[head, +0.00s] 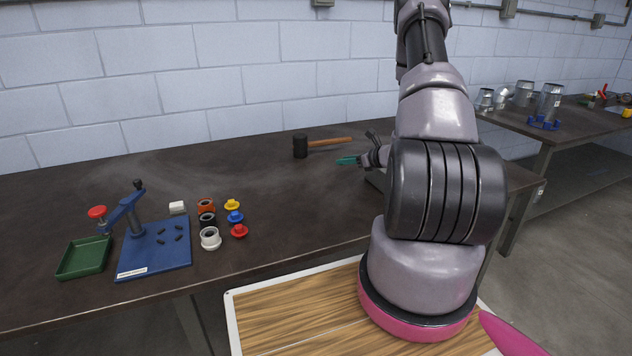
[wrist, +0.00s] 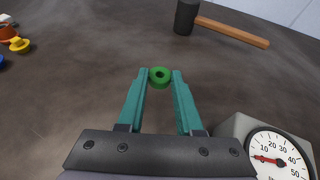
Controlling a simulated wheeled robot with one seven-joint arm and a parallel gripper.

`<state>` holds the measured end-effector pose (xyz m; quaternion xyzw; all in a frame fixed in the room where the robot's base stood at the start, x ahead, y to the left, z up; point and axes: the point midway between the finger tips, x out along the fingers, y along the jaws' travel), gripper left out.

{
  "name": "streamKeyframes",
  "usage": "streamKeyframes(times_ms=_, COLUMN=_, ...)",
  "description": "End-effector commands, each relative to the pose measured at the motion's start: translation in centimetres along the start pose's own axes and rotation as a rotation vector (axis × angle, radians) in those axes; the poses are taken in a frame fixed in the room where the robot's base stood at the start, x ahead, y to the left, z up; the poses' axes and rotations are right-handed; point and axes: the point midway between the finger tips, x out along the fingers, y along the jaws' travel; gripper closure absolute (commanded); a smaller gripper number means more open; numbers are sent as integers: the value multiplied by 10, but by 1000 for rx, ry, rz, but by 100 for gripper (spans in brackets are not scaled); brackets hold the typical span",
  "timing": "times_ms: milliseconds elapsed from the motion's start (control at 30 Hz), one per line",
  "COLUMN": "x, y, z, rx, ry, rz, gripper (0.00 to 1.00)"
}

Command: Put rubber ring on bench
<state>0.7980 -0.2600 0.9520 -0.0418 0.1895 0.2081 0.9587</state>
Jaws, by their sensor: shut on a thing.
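The green rubber ring (wrist: 160,77) is between the tips of my gripper's teal fingers (wrist: 159,76) in the wrist view. Both fingertips touch its sides, and its dark centre hole faces the camera. In the head view my gripper (head: 347,161) reaches left from behind my arm, low over the back right of the dark bench (head: 290,195). I cannot make out the ring in the head view. The bench fills most of the wrist view below the ring. I cannot tell whether the ring touches it.
A hammer (head: 322,143) lies behind my gripper. A dial gauge (wrist: 273,155) stands close on the right in the wrist view. A blue press (head: 155,245), green tray (head: 84,257) and several coloured parts (head: 236,216) sit at the left. The middle of the bench is clear.

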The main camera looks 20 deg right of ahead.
Motion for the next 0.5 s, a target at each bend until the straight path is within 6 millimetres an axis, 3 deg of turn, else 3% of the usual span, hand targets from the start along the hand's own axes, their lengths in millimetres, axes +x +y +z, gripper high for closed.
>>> streamKeyframes(times_ms=133, x=11, y=1, z=-28, rx=5, ry=3, rz=1, gripper=100)
streamKeyframes(times_ms=500, x=26, y=1, z=-63, rx=4, ry=2, rz=0, gripper=100)
